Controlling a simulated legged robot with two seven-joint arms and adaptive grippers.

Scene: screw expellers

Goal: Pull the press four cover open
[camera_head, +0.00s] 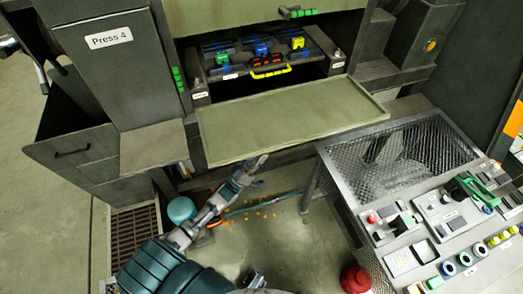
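The Press 4 machine carries its name on a white label (109,38) at the upper left. An olive rimmed panel (285,120), seemingly its cover, extends outward below the opening, which shows the inside. Another olive panel (235,14) with a green handle (297,12) is above the opening. My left arm reaches up from the bottom, and its gripper (258,163) is at or just below the lower panel's front edge. I cannot tell whether it touches the panel or how far its fingers are apart. My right gripper cannot be made out.
Inside the opening are blue, green and yellow parts and a yellow-and-black handle (270,71). A mesh-topped table (400,160) and control panel (440,225) stand at the right. A grey box (158,148) juts out at the left. Orange bits litter the floor (265,235).

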